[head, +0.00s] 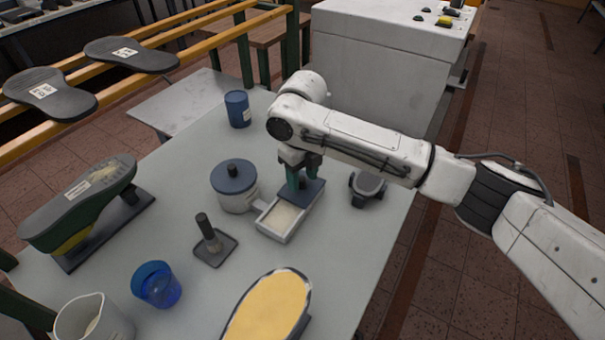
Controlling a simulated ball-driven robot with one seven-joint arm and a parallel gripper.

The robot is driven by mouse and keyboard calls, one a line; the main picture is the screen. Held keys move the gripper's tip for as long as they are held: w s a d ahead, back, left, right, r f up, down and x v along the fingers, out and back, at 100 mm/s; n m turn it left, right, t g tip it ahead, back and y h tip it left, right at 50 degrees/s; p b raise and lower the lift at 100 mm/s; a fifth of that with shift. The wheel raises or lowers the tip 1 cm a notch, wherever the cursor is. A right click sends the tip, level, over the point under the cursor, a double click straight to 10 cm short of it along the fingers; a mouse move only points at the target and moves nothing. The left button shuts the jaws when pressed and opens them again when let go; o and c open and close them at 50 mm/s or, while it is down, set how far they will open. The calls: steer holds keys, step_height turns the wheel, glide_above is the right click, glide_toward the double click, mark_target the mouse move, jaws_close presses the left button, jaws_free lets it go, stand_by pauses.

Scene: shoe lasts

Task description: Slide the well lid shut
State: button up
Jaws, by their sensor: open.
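The well (279,222) is a small white rectangular trough joined to the side of a round grey pot with a blue-grey top. Its blue-grey lid (311,192) lies over the far right part. The near left part of the well is uncovered and shows pale contents. My gripper (296,183) points down with its green fingers at the far left part of the lid. It is open. Whether a finger touches the lid, or whether a knob is between the fingers, I cannot tell.
The pot (236,201) stands left of the well. A brush in a dark holder (214,246) stands nearer left, and a dark-rimmed dish (367,188) stands right. A yellow sole-shaped piece (268,309) lies in front. A blue cup (238,108) stands behind. Bare table (345,245) lies to the right front.

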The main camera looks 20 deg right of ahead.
steer(key=shift+c, duration=0.3)
jaws_close()
stand_by(0.4)
